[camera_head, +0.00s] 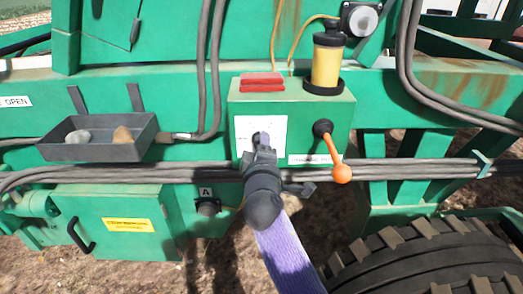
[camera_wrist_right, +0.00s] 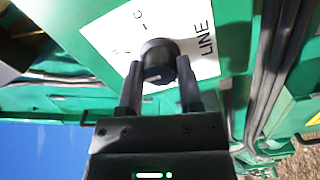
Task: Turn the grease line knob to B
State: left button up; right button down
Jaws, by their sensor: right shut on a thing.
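The grease line knob (camera_wrist_right: 158,58) is a dark round knob on a white label plate (camera_wrist_right: 110,38). In the wrist view the plate shows a letter C and the word LINE; other marks are cut off or hidden. A small white mark shows on the knob's lower edge. My right gripper (camera_wrist_right: 160,82) has one finger on each side of the knob and is shut on it. In the head view the right gripper (camera_head: 262,146) covers most of the knob and part of the plate (camera_head: 243,126) on the green box. My left gripper is not in view.
An orange-tipped lever (camera_head: 341,172) sits right of the plate. A yellow canister (camera_head: 327,62) and red block (camera_head: 262,82) stand on the green box. A grey tray (camera_head: 95,150) holds two stones at left. Grey cables run below the plate; a tyre (camera_head: 430,262) is lower right.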

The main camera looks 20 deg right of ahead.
jog(key=m+b, duration=0.1)
jog(key=m, duration=0.4)
jog(key=shift+f, duration=0.2)
jog(key=shift+m, duration=0.4)
jog(key=shift+c, duration=1.3)
grip_release()
jog(key=shift+r, duration=0.1)
